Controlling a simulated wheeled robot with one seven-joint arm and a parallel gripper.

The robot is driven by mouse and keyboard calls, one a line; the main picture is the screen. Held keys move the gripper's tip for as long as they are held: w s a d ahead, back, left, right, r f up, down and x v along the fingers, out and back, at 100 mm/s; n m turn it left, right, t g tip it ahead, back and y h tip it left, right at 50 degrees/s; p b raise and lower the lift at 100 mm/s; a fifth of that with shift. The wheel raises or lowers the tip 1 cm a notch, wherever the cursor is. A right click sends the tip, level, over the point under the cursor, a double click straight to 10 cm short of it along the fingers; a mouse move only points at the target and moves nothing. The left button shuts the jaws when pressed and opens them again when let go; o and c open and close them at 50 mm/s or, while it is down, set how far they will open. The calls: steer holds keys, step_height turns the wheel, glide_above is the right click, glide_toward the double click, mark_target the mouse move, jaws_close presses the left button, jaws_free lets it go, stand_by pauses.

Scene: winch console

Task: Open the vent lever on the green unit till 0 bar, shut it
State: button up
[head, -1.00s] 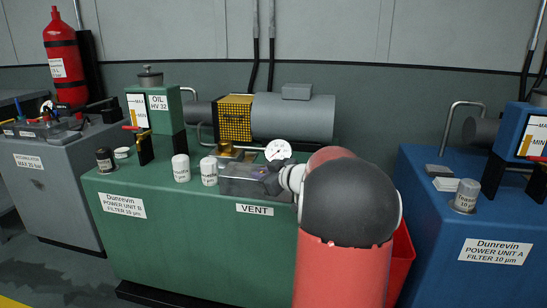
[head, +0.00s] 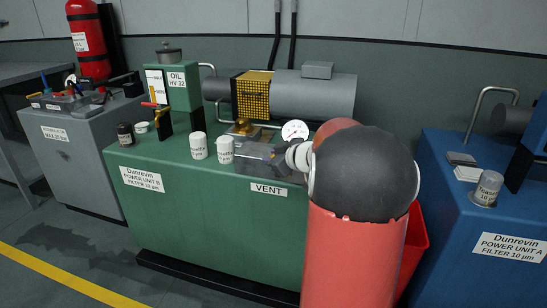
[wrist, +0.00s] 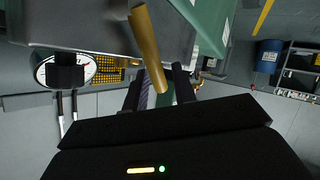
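The green unit (head: 215,215) stands in the middle of the head view with a VENT label (head: 269,189) on its front edge. A white round gauge (head: 294,130) stands on its top; it also shows in the wrist view (wrist: 78,68), but I cannot read its needle. In the wrist view a brass-yellow lever (wrist: 147,45) runs down toward the space between the fingers of my gripper (wrist: 158,88). The fingers are apart; I cannot tell whether they touch the lever.
Two white filter caps (head: 212,149) stand left of the gripper, and a brass block (head: 243,128) behind it. A blue unit (head: 470,200) stands right, a grey accumulator unit (head: 75,160) left. Free floor lies at the front left.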

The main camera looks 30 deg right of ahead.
steer(key=shift+o, duration=0.3)
steer(key=shift+s, duration=0.1)
steer(key=v, duration=0.7)
steer(key=shift+s, duration=0.3)
steer(key=shift+r, duration=0.15)
